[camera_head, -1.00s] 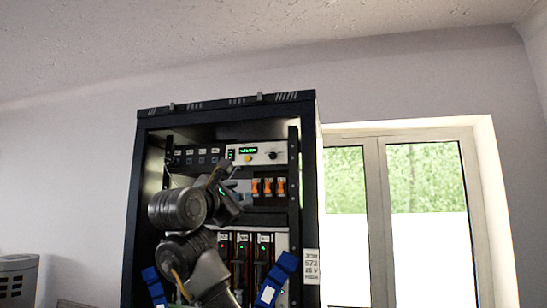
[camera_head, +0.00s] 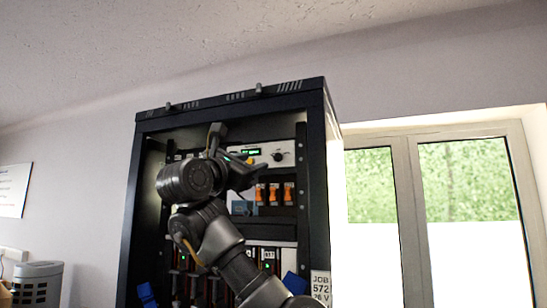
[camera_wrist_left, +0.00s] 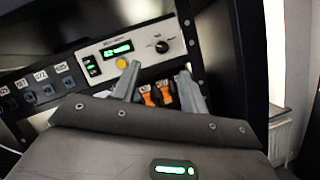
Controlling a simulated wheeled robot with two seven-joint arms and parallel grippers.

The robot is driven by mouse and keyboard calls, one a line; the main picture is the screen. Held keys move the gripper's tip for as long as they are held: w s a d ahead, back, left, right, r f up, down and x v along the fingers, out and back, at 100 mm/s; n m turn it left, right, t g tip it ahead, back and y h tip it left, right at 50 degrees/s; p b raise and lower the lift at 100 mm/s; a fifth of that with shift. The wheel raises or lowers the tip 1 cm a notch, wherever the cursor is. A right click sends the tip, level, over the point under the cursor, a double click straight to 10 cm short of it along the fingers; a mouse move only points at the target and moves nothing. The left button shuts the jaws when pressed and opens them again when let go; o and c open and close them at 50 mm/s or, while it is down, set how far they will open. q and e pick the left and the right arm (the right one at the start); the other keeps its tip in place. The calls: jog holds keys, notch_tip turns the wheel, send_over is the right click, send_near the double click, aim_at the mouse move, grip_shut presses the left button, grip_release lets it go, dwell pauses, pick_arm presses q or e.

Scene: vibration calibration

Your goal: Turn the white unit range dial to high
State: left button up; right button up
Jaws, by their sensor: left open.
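The white unit (camera_head: 266,149) sits high in the black rack, with a green display and a yellow button (camera_wrist_left: 122,62). Its black range dial (camera_head: 278,156) is at the right of its face. The dial also shows in the left wrist view (camera_wrist_left: 162,46), with small markings too fine to read. My left gripper (camera_head: 238,150) is in front of the unit, hiding its left part in the head view. In the left wrist view its two fingers (camera_wrist_left: 158,70) are spread and empty, their tips below the dial and apart from it. My right gripper is not in view.
The black rack (camera_head: 315,150) frames the units. Orange switches (camera_head: 274,194) sit below the white unit, and a dark unit with labelled switches (camera_wrist_left: 40,88) is to its left. Blue straps (camera_head: 295,283) hang lower down. A window (camera_head: 400,200) is at the right.

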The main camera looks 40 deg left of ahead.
aim_at(275, 157)
pick_arm(q)
jog(key=p+x, duration=0.6)
jog(key=x, duration=0.3)
jog(key=shift+w+d, duration=0.1)
jog(key=shift+w+p, duration=0.4)
jog(key=shift+p, duration=0.1)
jog(key=shift+w+d, duration=0.1)
jog(key=shift+w, duration=0.1)
jog(key=shift+c, duration=0.2)
